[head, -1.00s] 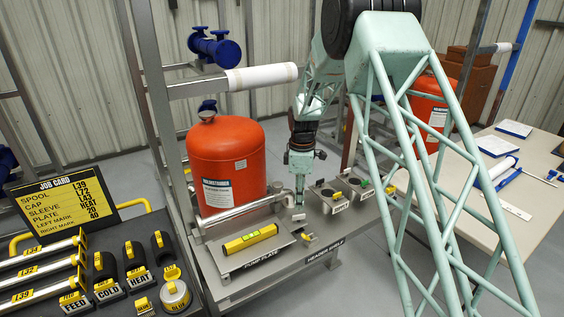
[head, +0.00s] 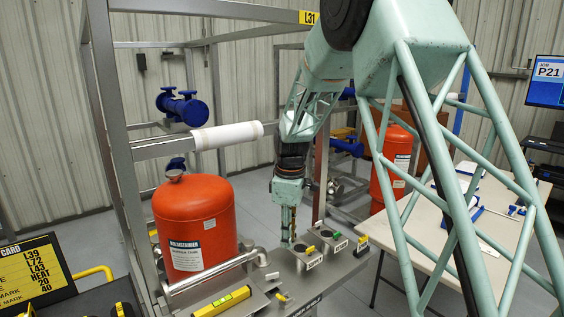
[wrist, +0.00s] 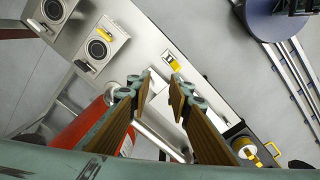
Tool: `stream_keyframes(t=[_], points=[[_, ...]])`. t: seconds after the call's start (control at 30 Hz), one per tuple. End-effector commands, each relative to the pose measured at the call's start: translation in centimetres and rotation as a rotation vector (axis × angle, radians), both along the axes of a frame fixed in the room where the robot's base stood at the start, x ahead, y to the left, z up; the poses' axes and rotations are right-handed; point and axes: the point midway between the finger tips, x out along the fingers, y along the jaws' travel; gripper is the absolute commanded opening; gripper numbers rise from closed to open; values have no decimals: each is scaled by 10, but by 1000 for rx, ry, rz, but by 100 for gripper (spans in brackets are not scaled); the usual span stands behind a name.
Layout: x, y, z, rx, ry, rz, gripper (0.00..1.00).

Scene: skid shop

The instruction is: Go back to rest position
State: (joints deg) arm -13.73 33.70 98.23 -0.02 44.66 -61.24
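My arm reaches down over the grey skid deck, and my gripper (head: 288,240) hangs at its end, pointing down, just right of the red tank (head: 194,218). In the wrist view, my gripper (wrist: 161,82) shows two brown-padded fingers with a gap between their tips and nothing held there. The metal deck lies below the fingers, with a small yellow-marked block (wrist: 172,63) beyond the tips. The head view shows the fingers nearly edge-on, so their height above the deck is hard to judge.
Labelled holders (head: 307,257) stand close right of the gripper. A pipe (head: 215,272) and a yellow level (head: 222,301) lie to its left. A white-wrapped pipe (head: 227,134) crosses the frame behind. A pale table (head: 390,240) stands at right, with grey floor between.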

Motion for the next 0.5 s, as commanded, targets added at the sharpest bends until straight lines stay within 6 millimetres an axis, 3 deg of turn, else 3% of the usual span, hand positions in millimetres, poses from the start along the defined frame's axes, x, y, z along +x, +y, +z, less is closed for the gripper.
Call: stream_keyframes(t=[0.5], points=[[-58, -41, 81, 22, -39, -189, 19]])
